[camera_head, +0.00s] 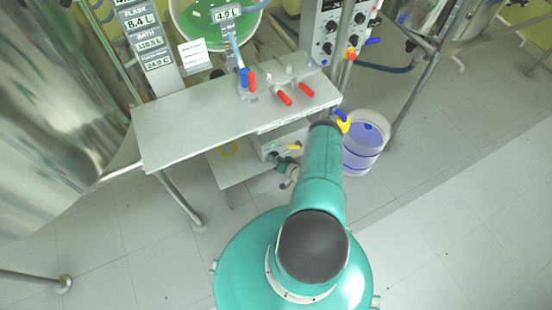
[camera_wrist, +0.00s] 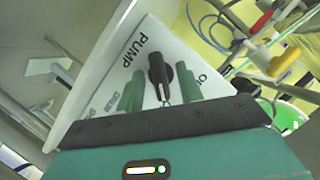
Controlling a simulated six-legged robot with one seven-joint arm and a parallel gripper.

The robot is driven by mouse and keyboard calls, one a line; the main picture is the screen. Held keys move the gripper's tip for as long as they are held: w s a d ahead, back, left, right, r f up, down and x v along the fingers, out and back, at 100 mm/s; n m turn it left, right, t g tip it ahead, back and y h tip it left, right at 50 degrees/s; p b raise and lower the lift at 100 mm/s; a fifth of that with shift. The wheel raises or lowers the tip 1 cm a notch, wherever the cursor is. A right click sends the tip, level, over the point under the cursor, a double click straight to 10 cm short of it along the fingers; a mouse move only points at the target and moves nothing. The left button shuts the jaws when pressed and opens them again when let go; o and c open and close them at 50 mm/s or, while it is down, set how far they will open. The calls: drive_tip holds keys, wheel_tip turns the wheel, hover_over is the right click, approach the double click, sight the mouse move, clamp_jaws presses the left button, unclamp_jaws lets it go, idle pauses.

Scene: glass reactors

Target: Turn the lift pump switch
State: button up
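The lift pump switch is a black knob (camera_wrist: 157,68) on a white panel (camera_wrist: 185,48) marked "PUMP" in the wrist view. Its pointer end faces down toward my gripper in that picture. My gripper (camera_wrist: 160,80) is open, with one green finger on each side of the knob and visible gaps between. I cannot tell whether the fingertips reach as deep as the knob. In the head view the pump box (camera_head: 291,143) sits under the grey bench, with my gripper (camera_head: 277,160) in front of it. The knob cannot be made out there.
The grey bench top (camera_head: 205,122) overhangs the pump box and carries red-handled valves (camera_head: 284,97). A white bucket with blue liquid (camera_head: 362,150) stands right of my arm. A bench leg (camera_head: 180,198) stands at left. The tiled floor at right is clear.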

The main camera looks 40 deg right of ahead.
drive_tip(key=v, duration=1.3)
drive_tip(key=shift+s+r, duration=0.2)
drive_tip(key=shift+s, duration=0.15)
